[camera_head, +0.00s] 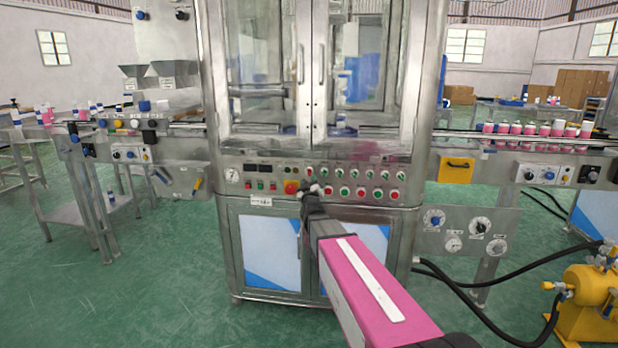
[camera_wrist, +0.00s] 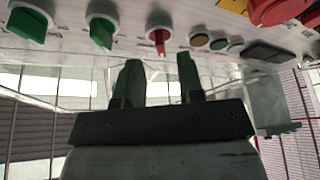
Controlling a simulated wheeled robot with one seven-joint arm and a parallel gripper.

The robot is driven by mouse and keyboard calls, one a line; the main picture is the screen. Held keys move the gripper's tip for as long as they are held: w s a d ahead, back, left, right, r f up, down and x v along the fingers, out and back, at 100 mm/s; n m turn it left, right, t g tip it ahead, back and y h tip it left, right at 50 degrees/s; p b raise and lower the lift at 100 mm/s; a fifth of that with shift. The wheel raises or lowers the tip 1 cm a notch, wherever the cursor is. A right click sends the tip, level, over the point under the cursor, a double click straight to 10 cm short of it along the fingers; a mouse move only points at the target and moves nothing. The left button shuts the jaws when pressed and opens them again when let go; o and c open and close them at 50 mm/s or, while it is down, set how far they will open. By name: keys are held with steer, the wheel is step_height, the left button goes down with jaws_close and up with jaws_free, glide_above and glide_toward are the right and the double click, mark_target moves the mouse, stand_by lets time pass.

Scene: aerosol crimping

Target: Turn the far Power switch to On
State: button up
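The machine's control panel (camera_head: 262,174) carries rows of round rotary switches and buttons. No label is readable enough to tell which one is the Power switch. My gripper (camera_head: 309,190) is in front of the panel, just right of the red emergency stop (camera_head: 291,187). In the wrist view my gripper (camera_wrist: 158,66) has its two dark fingers apart with nothing between them. A red-handled rotary switch (camera_wrist: 158,40) shows just beyond the fingertips, roughly in line with the gap. Its handle points along the gap. In the head view my gripper hides part of the panel there.
In the wrist view two green-handled switches (camera_wrist: 102,32) (camera_wrist: 28,24) are left of the red one; small buttons (camera_wrist: 200,40) and a large red button (camera_wrist: 272,10) are to the right. Glass doors (camera_head: 357,80) stand above the panel. A conveyor (camera_head: 545,142) with pink cans extends right.

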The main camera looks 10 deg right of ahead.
mark_target(309, 174)
steer(key=x, duration=0.4)
steer(key=shift+s, duration=0.1)
jaws_close()
steer(key=shift+m, duration=0.3)
steer(key=m+g+h, duration=0.1)
steer(key=m+h, duration=0.1)
steer(key=m, duration=0.3)
steer(key=m+h, duration=0.3)
steer(key=m, duration=0.3)
steer(key=m+g+h, duration=0.1)
steer(key=m+h, duration=0.2)
steer(key=m, duration=0.2)
steer(key=shift+a+m+g, duration=0.3)
steer(key=shift+a+m, duration=0.1)
steer(key=shift+h, duration=0.3)
